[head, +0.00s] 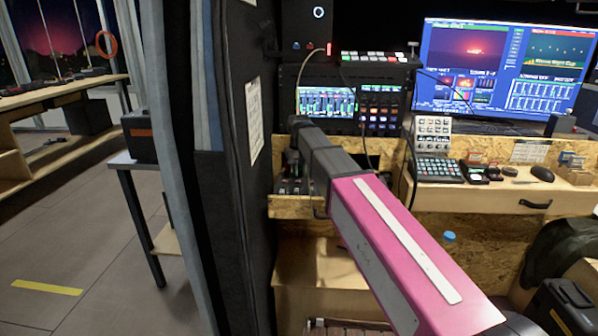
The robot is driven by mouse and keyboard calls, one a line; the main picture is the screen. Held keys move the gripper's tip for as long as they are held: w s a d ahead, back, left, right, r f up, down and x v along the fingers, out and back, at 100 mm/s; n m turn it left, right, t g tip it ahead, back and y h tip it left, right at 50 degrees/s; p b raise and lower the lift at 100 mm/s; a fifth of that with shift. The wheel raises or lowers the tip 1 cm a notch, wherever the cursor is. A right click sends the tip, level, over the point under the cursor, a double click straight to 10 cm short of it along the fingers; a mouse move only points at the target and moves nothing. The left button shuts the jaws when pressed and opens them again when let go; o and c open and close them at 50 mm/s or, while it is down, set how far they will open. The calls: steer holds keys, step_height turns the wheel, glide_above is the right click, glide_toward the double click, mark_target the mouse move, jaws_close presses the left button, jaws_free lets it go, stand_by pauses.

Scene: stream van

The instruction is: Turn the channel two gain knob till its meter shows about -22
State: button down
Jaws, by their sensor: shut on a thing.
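My pink and black arm reaches from the lower right to a small wooden shelf against the dark wall. My gripper (291,161) is a small dark shape below the arm's black end, shut at the top of a dark audio mixer (293,187) on that shelf. The fingers and the channel two gain knob between them are too small and dark to make out. A screen with green level bars (327,101) stands above and behind; its numbers cannot be read. The arm hides the right part of the mixer.
A dark wall panel (252,200) stands close left of the mixer. To the right, a desk (480,196) holds a keypad (436,171), a mouse (542,174) and a large monitor (503,70). A black case (139,136) sits on a side table. The floor at left is open.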

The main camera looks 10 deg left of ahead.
stand_by(0.4)
steer(key=c, duration=1.1)
jaws_free()
step_height(320, 180, up, 11)
steer(key=shift+f, duration=0.1)
steer(key=shift+s, duration=0.15)
